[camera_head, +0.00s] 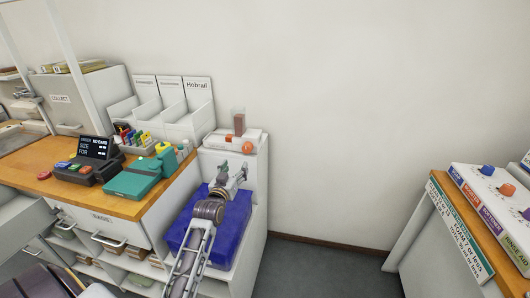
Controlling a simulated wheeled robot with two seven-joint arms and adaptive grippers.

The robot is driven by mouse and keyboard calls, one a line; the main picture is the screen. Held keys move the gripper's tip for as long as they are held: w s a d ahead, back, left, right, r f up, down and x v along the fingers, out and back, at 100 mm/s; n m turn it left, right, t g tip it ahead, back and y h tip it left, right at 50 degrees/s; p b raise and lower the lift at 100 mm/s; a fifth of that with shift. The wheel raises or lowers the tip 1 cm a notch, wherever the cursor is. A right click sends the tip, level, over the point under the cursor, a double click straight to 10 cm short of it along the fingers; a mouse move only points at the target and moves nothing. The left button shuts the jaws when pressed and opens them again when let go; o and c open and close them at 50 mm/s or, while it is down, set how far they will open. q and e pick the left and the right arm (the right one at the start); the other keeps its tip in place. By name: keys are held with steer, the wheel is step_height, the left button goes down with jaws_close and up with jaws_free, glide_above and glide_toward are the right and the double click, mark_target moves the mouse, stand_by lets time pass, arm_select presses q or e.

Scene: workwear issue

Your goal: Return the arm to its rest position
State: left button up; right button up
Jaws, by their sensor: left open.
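My left arm reaches up from the bottom of the head view. Its gripper (232,174) is open, over the far part of a blue bin (232,228) that stands on a low white cabinet. I see nothing held between its fingers. The arm and wrist hide part of the bin, and I cannot tell how high the gripper is above it. My right gripper is not in view.
Left is a wooden counter (118,203) with a dark terminal (92,160) and a teal box (132,182). Behind the bin stands a white dispenser (218,142). Right is another counter (509,240) with labelled boxes. Grey floor (320,272) lies open between.

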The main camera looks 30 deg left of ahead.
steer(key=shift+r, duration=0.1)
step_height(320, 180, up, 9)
steer(key=p, duration=0.9)
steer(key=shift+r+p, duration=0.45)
steer(key=shift+p, duration=0.1)
